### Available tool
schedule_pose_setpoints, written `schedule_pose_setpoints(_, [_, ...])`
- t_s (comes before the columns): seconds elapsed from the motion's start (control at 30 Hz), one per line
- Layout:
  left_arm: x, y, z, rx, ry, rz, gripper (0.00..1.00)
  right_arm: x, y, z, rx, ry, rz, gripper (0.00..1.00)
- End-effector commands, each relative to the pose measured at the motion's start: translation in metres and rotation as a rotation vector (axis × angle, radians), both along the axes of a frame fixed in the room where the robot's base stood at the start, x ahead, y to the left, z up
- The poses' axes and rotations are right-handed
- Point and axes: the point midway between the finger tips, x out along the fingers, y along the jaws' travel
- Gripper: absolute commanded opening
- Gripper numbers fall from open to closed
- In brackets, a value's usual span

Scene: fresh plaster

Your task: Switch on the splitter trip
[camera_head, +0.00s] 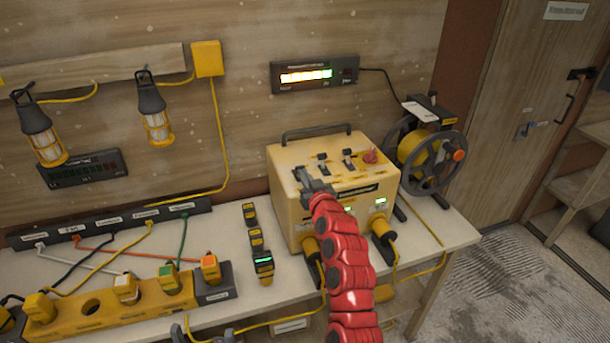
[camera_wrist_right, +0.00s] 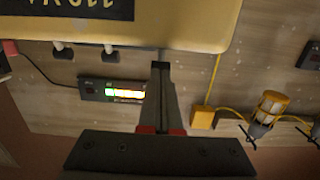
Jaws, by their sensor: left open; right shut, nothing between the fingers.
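The yellow splitter box (camera_head: 284,200) stands on the bench, with two toggle switches, a left one (camera_head: 322,161) and a right one (camera_head: 348,156), and a red knob (camera_head: 370,157) on its sloped top. Its labels are too small to read, so I cannot tell which is the trip. My right gripper (camera_head: 312,180) is shut and empty at the box's left front top, hiding part of the panel. In the right wrist view its fingers (camera_wrist_right: 160,68) come close to the box's edge (camera_wrist_right: 205,38); contact is unclear. My left gripper (camera_head: 200,333) is open, partly visible at the bottom edge.
A lit display (camera_head: 306,76) hangs behind the box. A cable reel (camera_head: 430,160) stands right of it. A yellow socket strip (camera_head: 70,316), a black strip (camera_head: 105,224) and small meters (camera_head: 256,239) lie to the left. Yellow plugs and cables are at the box's front.

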Motion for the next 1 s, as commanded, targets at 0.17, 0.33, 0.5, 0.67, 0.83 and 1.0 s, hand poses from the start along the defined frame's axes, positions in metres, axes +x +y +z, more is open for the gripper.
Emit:
schedule_pose_setpoints(0.17, [0.000, 0.000, 0.011, 0.000, 0.000, 0.000, 0.90, 0.002, 0.001, 0.007, -0.014, 0.037, 0.001, 0.00])
schedule_pose_setpoints(0.33, [0.000, 0.000, 0.025, 0.000, 0.000, 0.000, 0.90, 0.007, 0.003, 0.013, -0.040, 0.115, 0.001, 0.00])
schedule_pose_setpoints(0.5, [0.000, 0.000, 0.029, 0.000, 0.000, 0.000, 0.90, 0.016, 0.005, 0.019, -0.085, 0.244, 0.000, 0.00])
schedule_pose_setpoints(0.67, [0.000, 0.000, 0.017, 0.000, 0.000, 0.000, 0.90, 0.024, 0.008, 0.019, -0.125, 0.369, 0.000, 0.00])
schedule_pose_setpoints(0.83, [0.000, 0.000, 0.006, 0.000, 0.000, 0.000, 0.90, 0.030, 0.009, 0.021, -0.158, 0.477, -0.002, 0.00])
schedule_pose_setpoints(1.0, [0.000, 0.000, 0.005, 0.000, 0.000, 0.000, 0.90, 0.031, 0.010, 0.024, -0.168, 0.521, -0.001, 0.00])
